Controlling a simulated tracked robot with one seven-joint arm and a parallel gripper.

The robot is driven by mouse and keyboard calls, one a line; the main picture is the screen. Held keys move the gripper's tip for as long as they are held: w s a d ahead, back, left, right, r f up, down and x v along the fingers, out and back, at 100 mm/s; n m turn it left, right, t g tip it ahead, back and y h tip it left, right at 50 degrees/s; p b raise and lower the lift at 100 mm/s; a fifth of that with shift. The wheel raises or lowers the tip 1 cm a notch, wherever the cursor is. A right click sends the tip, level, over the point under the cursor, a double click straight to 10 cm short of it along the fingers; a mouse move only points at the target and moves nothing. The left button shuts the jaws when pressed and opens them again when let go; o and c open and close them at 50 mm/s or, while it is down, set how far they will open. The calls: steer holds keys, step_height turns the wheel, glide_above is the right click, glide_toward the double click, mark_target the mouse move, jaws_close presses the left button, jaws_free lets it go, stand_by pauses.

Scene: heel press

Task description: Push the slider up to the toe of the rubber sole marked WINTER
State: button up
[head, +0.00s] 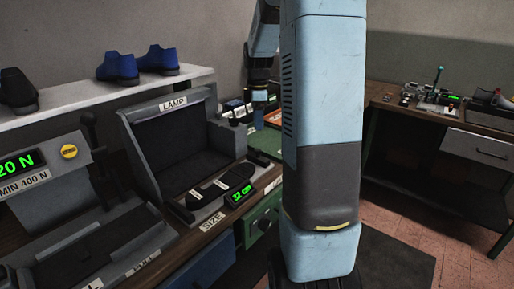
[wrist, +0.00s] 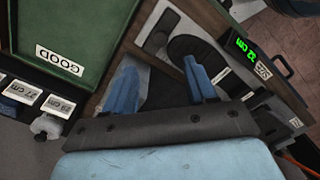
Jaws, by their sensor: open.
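A black rubber sole (head: 236,173) lies on a grey size gauge (head: 210,204) on the bench, beside a green display reading 32 cm (head: 238,196). In the wrist view the sole (wrist: 192,50) lies partly behind my right finger. A dark narrow piece with a rounded end (wrist: 158,36) lies beside it on the gauge; I cannot tell whether it is the slider. No WINTER mark is legible. My gripper (wrist: 162,85) is open and empty, its blue fingers apart. In the head view my gripper (head: 259,108) is above the bench, beyond the gauge.
A green tray marked GOOD (wrist: 60,20) lies left of the gauge in the wrist view. Cards marked 27 cm and 29 cm (wrist: 50,103) stand below it. A hood marked LAMP (head: 165,125) stands behind the gauge. A press (head: 75,215) is at left. Shoes (head: 118,67) sit on a shelf.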

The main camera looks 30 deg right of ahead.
mark_target(258, 150)
step_height(258, 150, down, 11)
steer(key=shift+f, duration=0.1)
stand_by(0.3)
steer(key=c, duration=0.8)
steer(key=shift+s, duration=0.1)
